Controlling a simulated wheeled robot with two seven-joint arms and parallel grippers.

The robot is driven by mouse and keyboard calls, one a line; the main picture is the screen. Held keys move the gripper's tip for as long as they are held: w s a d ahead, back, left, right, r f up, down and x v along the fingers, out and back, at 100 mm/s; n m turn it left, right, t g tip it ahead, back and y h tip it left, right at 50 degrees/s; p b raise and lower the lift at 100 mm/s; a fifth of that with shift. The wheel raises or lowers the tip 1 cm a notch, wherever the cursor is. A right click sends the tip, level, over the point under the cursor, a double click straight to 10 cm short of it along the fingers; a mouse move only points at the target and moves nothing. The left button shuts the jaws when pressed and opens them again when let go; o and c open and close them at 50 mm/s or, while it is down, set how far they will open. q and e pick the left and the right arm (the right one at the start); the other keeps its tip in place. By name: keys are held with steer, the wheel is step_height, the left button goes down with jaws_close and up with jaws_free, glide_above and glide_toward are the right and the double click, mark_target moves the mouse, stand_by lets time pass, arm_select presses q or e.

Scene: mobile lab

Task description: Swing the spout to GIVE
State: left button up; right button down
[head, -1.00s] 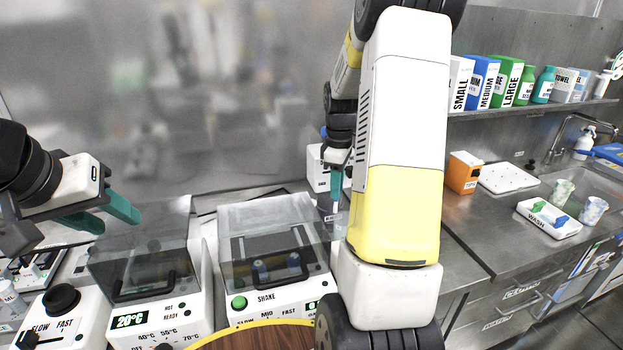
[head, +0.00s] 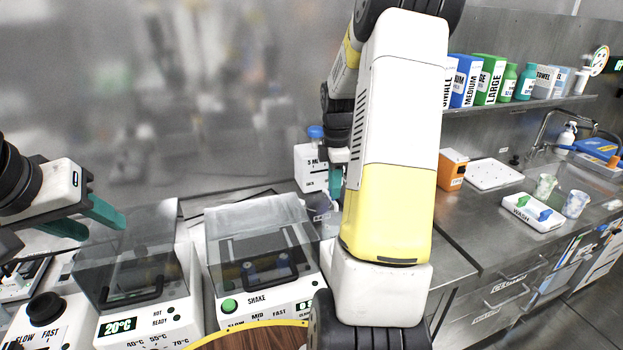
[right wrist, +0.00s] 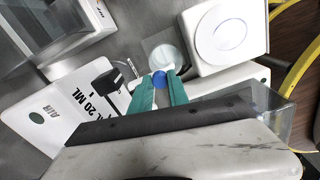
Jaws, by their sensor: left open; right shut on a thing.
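The dispenser is a white box (head: 309,169) with a blue cap (head: 315,131), partly hidden behind my right arm in the head view. In the right wrist view its white face (right wrist: 62,118) carries the words "20 ML" and "AIR", and a black lever-like part (right wrist: 108,82) stands out from it. My right gripper (right wrist: 159,84) has its teal fingers shut on a small blue part (right wrist: 159,78), which looks like the spout's end. No GIVE mark is readable. My left gripper (head: 98,222) is open and empty, above the heater at the left.
A clear round vessel (right wrist: 166,57) is just beyond my right fingertips. Beside it is a white device with a round plate (right wrist: 228,40). A lidded shaker (head: 262,297) and a lidded heater (head: 140,318) stand in front. An orange box (head: 452,169) and wash tray (head: 534,212) are right.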

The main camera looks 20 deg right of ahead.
steer(key=shift+d, duration=0.1)
steer(key=c, duration=1.3)
jaws_free()
steer(key=shift+o, duration=0.2)
step_height(320, 180, up, 8)
steer(key=shift+f, duration=0.2)
steer(key=shift+r, duration=0.15)
